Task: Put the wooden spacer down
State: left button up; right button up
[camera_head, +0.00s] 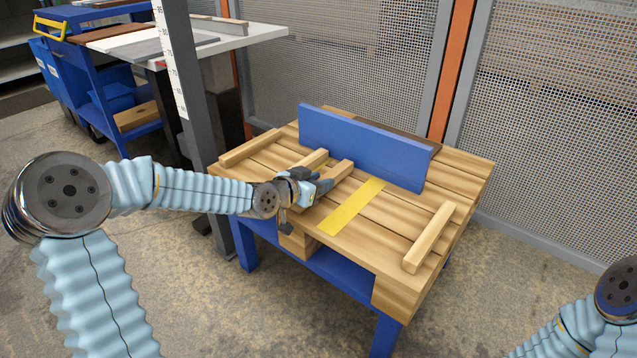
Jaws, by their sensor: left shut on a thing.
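My left gripper (323,186) is low over the wooden pallet-like table top (385,235), left of a yellow strip (352,207). It is shut on a wooden spacer (341,170), a short pale bar that sticks out beyond the fingers toward the blue board. The fingers hide its near end, and I cannot tell whether it touches the slats. Another short wooden bar (312,159) shows just behind the gripper. My right arm shows at the bottom right corner, but its gripper is out of the picture.
A blue board (365,148) stands upright along the back of the table top. Wooden bars lie at its left side (250,147) and right side (430,237). A grey post with a scale (178,75) stands at the left.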

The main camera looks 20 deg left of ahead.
pick_arm(q)
jog(key=shift+f, duration=0.15)
jog(key=o, duration=1.1)
jog(key=shift+c, duration=0.2)
